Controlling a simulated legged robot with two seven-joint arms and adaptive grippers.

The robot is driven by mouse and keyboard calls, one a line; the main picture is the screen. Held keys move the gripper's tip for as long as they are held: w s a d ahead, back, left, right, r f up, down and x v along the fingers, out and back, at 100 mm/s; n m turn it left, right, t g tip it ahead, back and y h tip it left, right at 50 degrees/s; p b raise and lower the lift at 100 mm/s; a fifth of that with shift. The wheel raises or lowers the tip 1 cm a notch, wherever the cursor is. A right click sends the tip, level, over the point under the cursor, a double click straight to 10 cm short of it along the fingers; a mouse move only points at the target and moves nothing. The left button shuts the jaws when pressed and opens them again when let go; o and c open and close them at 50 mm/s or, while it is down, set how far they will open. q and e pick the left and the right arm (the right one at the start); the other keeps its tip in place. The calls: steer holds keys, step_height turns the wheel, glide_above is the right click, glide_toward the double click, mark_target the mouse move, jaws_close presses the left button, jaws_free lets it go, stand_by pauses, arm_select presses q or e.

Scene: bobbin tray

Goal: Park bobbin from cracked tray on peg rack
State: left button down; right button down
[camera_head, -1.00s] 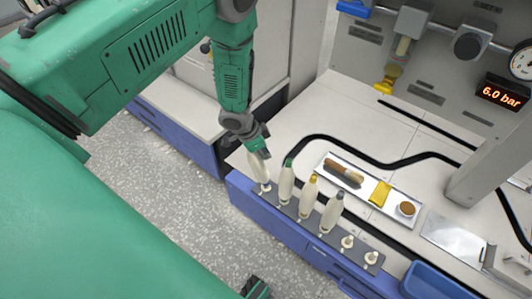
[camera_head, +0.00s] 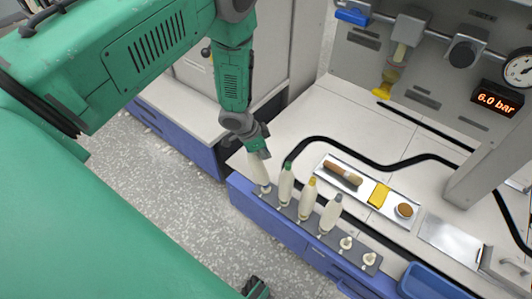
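The peg rack (camera_head: 328,237) is a dark strip along the bench's front edge. Three pale bobbins stand on it: one green-topped (camera_head: 286,184), one yellow-topped (camera_head: 306,200) and one grey-topped (camera_head: 330,214). Two pegs at its right end are bare. My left gripper (camera_head: 260,154) is at the top of another pale bobbin (camera_head: 260,173) at the rack's left end and appears shut on it. This bobbin leans unlike the others, its foot at the leftmost peg; whether it is seated is unclear. Part of my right gripper (camera_head: 256,288) shows at the bottom edge, its fingers unclear. I cannot identify a cracked tray.
A silver tray (camera_head: 362,207) behind the rack holds a brush, a yellow cloth and a round brown-topped item. A black hose (camera_head: 352,161) curves across the bench. A blue bin (camera_head: 428,283) is at lower right. A grey post (camera_head: 490,165) stands at right.

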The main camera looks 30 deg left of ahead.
stand_by(0.9)
arm_select(q)
steer(key=shift+f+b, duration=0.3)
steer(key=shift+f, duration=0.55)
stand_by(0.4)
steer(key=shift+s+d+f, duration=0.1)
steer(key=shift+s+f, duration=0.2)
steer(key=shift+f, duration=0.05)
steer(key=c, duration=2.2)
jaws_free()
steer(key=shift+o, duration=0.2)
steer(key=shift+p+v, duration=0.85)
steer(key=shift+v, duration=0.05)
steer(key=shift+a+r+p, duration=0.4)
steer(key=shift+r+p, duration=0.25)
steer(key=shift+r, duration=0.15)
steer(key=p+v, duration=0.6)
steer(key=v, duration=0.1)
steer(key=shift+s+r+p, duration=0.15)
steer(key=shift+r+p, duration=0.1)
steer(key=shift+p, duration=0.1)
